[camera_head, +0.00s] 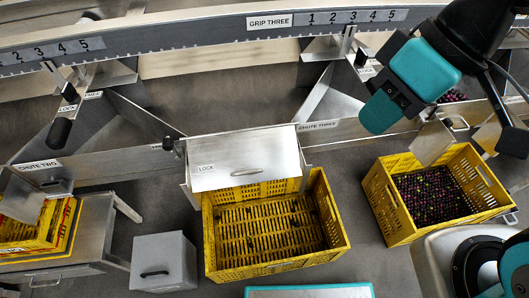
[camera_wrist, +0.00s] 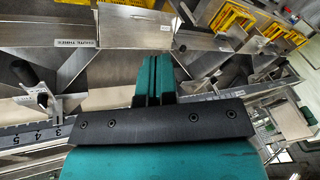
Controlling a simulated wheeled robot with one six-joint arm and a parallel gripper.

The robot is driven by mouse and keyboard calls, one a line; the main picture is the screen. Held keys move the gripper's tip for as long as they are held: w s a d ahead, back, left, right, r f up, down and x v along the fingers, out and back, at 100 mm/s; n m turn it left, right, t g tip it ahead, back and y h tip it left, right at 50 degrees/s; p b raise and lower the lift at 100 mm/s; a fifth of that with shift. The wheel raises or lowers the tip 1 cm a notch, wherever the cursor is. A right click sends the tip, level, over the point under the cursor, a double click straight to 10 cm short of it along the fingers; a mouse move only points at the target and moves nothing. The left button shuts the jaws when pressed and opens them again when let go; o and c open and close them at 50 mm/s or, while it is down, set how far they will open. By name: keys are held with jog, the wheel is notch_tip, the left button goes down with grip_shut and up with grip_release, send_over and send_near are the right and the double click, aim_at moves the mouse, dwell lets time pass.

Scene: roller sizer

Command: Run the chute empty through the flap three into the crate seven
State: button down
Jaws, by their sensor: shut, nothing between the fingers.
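In the head view a metal flap (camera_head: 245,158) with a LOCK label hangs over the back of a yellow crate (camera_head: 330,235). The crate looks nearly empty, with a few dark bits on its slatted floor; I see no number on it. A CHUTE THREE label (camera_head: 320,125) is on the rail right of the flap, and it also shows in the wrist view (camera_wrist: 80,38). The bare grey chute surface (camera_head: 230,95) lies behind the flap. My gripper (camera_head: 378,115) is above the rail, right of the flap and apart from it. In the wrist view its teal fingers (camera_wrist: 155,75) are shut and empty.
A second yellow crate (camera_head: 380,205) at right holds many dark berries. More berries show behind my gripper. A grey box (camera_head: 163,262) stands left of the middle crate. A numbered scale beam (camera_head: 200,35) crosses the back, with a black-knobbed lever (camera_head: 60,130) at left.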

jog(key=w+a+f+n, duration=0.2)
jog(key=w+f, duration=0.3)
jog(key=f, duration=0.1)
jog(key=n+t+b, duration=0.2)
jog(key=n, duration=0.8)
send_over(286, 174)
jog(key=s, duration=0.4)
notch_tip(286, 174, down, 34)
jog(key=shift+w+a+f+h+p, duration=0.1)
jog(key=shift+w+f+h+p, duration=0.25)
jog(key=shift+w+f, duration=0.6)
jog(key=shift+w+a+f, duration=0.1)
jog(key=shift+w+f, duration=0.1)
jog(key=shift+f, duration=0.45)
